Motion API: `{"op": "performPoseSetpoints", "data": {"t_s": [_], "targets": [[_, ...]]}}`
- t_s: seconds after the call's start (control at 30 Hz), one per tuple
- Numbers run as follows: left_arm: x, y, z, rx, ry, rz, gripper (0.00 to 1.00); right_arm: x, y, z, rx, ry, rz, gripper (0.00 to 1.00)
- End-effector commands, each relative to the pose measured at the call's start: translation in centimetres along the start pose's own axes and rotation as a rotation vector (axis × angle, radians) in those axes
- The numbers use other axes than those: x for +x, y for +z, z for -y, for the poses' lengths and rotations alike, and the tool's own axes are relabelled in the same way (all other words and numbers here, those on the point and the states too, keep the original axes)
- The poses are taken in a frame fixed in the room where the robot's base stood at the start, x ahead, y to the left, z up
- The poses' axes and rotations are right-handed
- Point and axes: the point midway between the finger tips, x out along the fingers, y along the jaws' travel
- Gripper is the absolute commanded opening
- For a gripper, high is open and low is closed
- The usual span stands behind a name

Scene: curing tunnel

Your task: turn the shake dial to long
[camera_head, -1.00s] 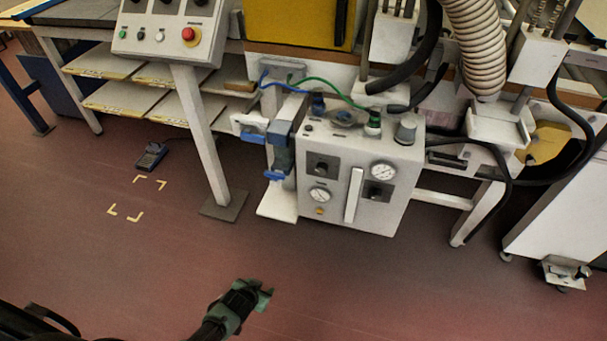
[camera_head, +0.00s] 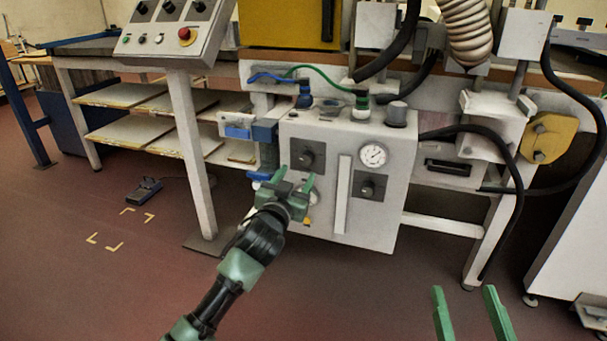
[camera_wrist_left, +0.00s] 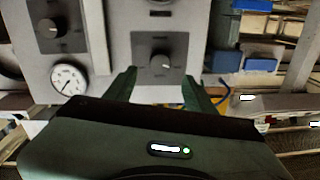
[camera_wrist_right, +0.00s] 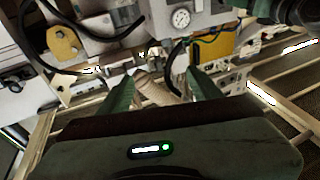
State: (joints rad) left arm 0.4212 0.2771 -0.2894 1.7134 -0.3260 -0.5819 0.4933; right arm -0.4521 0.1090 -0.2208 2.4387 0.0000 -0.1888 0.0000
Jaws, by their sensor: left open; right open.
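A pale control box (camera_head: 345,215) carries two black dials on dark square plates. The upper-left dial (camera_head: 305,157) is just above my left gripper (camera_head: 296,178), and the lower-right dial (camera_head: 371,186) sits across a white vertical bar. Their labels are too small to read, so I cannot tell which is the shake dial. In the left wrist view one dial (camera_wrist_left: 160,63) lies ahead, between the open fingers and apart from them. The other dial (camera_wrist_left: 47,28) is at upper left.
A round gauge (camera_head: 373,155) is on the box; another is largely hidden behind my left gripper. Blue fittings (camera_head: 265,133) stick out at the box's left. A black hose (camera_head: 505,170) hangs at right. A slanted panel (camera_head: 175,35) stands at upper left. A foot pedal (camera_head: 145,190) lies on open floor.

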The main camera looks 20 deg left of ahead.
Motion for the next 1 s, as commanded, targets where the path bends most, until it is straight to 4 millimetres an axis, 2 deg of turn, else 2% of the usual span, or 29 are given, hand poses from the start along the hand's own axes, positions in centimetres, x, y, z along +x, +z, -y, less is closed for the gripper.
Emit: {"op": "performPoseSetpoints", "data": {"t_s": [0.3, 0.5, 0.67, 0.9, 0.97, 1.0], "targets": [[4.5, 0.2, 0.0, 0.001, -0.001, 0.002, 0.55, -0.6, -5.3, 0.7, 0.011, -0.015, -0.297, 0.64], [6.4, 0.2, 0.0, 0.001, 0.0, 0.002, 0.55, -1.6, -7.8, 1.0, 0.017, -0.021, -0.441, 0.64], [7.0, 0.1, 0.0, 0.0, 0.001, 0.003, 0.55, -2.0, -8.7, 1.0, 0.019, -0.023, -0.489, 0.64], [7.0, 0.1, 0.0, 0.0, 0.001, 0.003, 0.55, -2.0, -8.8, 1.1, 0.019, -0.023, -0.493, 0.64], [7.0, 0.1, 0.0, 0.0, 0.001, 0.003, 0.41, -2.0, -8.8, 1.1, 0.019, -0.023, -0.493, 0.64], [7.0, 0.1, 0.0, 0.0, 0.001, 0.003, 0.3, -2.0, -8.8, 1.1, 0.019, -0.023, -0.493, 0.64]]}}
